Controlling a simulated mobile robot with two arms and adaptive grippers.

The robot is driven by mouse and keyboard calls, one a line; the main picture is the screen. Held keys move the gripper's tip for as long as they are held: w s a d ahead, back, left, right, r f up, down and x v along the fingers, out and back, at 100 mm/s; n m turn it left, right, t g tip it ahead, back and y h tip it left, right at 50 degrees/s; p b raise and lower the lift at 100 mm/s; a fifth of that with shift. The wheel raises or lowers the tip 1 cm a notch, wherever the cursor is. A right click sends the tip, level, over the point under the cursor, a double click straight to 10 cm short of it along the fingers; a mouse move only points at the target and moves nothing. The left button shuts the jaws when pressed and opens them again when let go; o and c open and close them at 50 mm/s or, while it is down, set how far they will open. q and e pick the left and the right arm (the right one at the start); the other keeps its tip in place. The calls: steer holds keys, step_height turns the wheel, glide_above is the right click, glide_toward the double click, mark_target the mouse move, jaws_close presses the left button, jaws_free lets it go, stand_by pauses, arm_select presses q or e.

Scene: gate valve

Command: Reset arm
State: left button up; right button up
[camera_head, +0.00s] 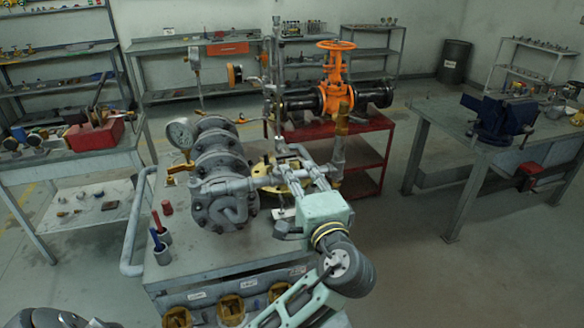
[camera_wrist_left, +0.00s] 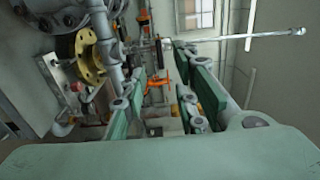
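My left gripper (camera_head: 290,168) reaches over the right side of the grey workbench, beside the grey flanged pipe assembly (camera_head: 222,172). In the left wrist view my left gripper (camera_wrist_left: 155,85) has its fingers spread, with a clear gap and nothing held between them. The orange gate valve (camera_head: 334,85) with its orange handwheel stands behind, on a dark pipe on the red cart. Orange valve parts (camera_wrist_left: 158,85) show between the fingers in the left wrist view, farther off. I cannot tell whether the fingers touch nearby pipework. My right gripper is not in view.
A pressure gauge (camera_head: 180,133) stands at the assembly's left. A yellow flange (camera_wrist_left: 90,55) is close left of the fingers. Upright pipework (camera_head: 338,150) stands just right of the gripper. A bench with a blue vise (camera_head: 500,117) is at right. Open floor lies between the benches.

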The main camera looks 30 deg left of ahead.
arm_select(q)
steer(key=shift+v, duration=1)
steer(key=shift+f, duration=0.15)
